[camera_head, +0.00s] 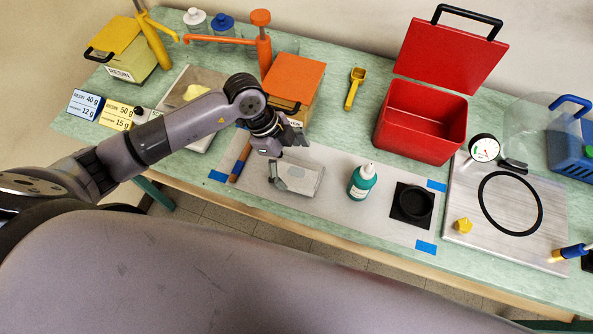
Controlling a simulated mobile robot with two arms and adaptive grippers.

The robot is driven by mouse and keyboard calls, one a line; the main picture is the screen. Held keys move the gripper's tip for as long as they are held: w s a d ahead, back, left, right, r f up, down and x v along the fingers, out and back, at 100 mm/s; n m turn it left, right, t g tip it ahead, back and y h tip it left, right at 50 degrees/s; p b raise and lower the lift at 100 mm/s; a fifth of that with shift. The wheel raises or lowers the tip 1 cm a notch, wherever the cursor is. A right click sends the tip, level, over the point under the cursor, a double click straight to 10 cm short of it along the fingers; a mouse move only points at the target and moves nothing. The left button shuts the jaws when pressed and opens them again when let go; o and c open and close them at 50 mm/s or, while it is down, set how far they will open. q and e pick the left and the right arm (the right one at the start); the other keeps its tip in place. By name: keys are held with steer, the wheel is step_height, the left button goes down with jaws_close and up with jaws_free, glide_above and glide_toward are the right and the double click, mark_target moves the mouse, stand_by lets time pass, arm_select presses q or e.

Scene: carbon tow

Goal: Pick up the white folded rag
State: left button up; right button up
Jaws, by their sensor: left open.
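A pale grey-white flat folded piece (302,179), which looks like the white folded rag, lies on the light mat (335,169) near the front of the bench. A small dark grey patch shows at its left end; I cannot tell what it is. My left gripper (283,143) is open, its fingers pointing down just above and behind the rag. It appears empty and apart from the rag. My right gripper is out of view.
An orange-lidded box (293,85) stands close behind my left gripper. A green bottle (361,184) and a black square with a round dish (412,205) are right of the rag. A brown-blue stick (240,162) lies left. A red open box (420,120) stands farther back.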

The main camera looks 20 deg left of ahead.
mark_target(295, 169)
arm_select(q)
steer(key=shift+x, duration=1.35)
steer(key=shift+c, duration=0.4)
steer(key=c, duration=1.1)
steer(key=shift+o, duration=0.2)
steer(key=shift+r, duration=0.15)
step_height(295, 169, up, 20)
steer(key=shift+f+b, duration=0.1)
steer(key=shift+b, duration=1.05)
